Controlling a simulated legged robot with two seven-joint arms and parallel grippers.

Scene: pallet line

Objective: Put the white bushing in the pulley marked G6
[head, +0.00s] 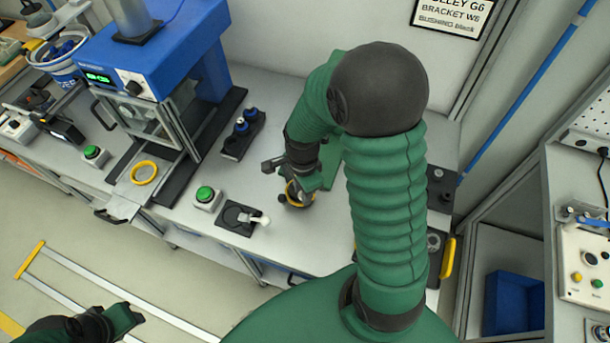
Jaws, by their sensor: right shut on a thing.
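My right gripper (294,183) reaches down over the bench and is shut on a round part with a yellow rim (300,200), perhaps a pulley; the gripper hides much of it and no marking is legible. A small white piece (258,219) lies on a black square fixture (234,215) left of that gripper; I cannot tell whether it is the white bushing. My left gripper (130,319) is low at the lower left, away from the bench; its jaws are unclear.
A blue press (135,50) stands at the back left, with a yellow ring (143,172) before it. Green buttons (205,194) and a black rack of blue-topped parts (240,130) sit nearby. The wall sign (452,17) reads "BUSHING black". A blue bin (513,302) is at lower right.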

